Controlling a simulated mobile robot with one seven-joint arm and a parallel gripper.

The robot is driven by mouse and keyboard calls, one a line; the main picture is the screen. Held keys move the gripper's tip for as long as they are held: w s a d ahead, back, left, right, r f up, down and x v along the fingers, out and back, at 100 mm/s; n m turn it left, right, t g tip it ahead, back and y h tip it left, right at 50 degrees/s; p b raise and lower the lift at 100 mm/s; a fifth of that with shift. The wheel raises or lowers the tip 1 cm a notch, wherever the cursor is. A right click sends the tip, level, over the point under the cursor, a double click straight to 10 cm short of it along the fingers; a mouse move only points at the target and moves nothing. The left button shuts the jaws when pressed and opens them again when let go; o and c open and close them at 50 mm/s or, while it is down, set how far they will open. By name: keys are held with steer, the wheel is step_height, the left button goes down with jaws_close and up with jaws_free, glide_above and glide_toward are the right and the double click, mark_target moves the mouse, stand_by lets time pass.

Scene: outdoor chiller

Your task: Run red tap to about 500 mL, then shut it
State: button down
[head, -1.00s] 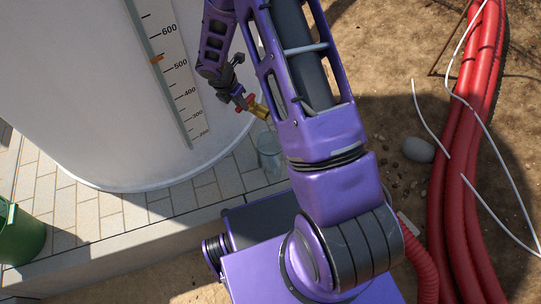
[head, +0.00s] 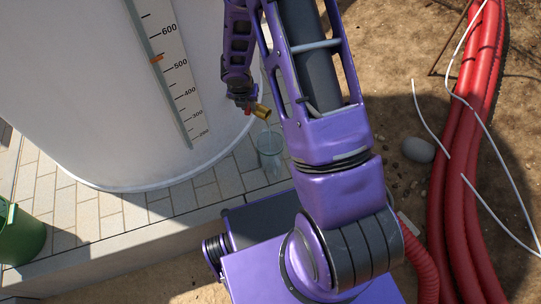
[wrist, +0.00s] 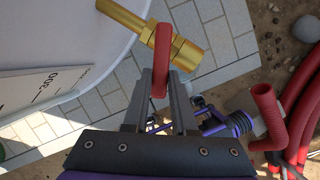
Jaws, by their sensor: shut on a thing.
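The brass tap (head: 261,111) sticks out from the lower side of the white tank; it also shows in the wrist view (wrist: 180,40). My gripper (head: 243,98) is at the tap, and in the wrist view its two fingers (wrist: 161,85) are closed on the red tap handle (wrist: 162,58). A clear jug (head: 270,148) stands on the paving below the spout. A faint pale streak below the spout looks like running water. The level in the jug is too small to read.
The white tank (head: 80,110) fills the left, with a numbered scale (head: 172,80) and an orange marker (head: 156,59) just above 500. A green bucket (head: 22,238) stands at lower left. Red hoses (head: 465,150) and a grey stone (head: 418,149) lie on the right.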

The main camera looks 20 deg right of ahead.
steer(key=n, duration=0.1)
steer(key=d+n, duration=0.1)
steer(key=shift+s+d+n+y, duration=0.2)
steer(key=shift+n+y, duration=0.1)
steer(key=shift+y, duration=0.1)
steer(key=shift+w+r+t, duration=0.15)
steer(key=shift+w+t, duration=0.05)
steer(key=shift+t, duration=0.1)
stand_by(7.1)
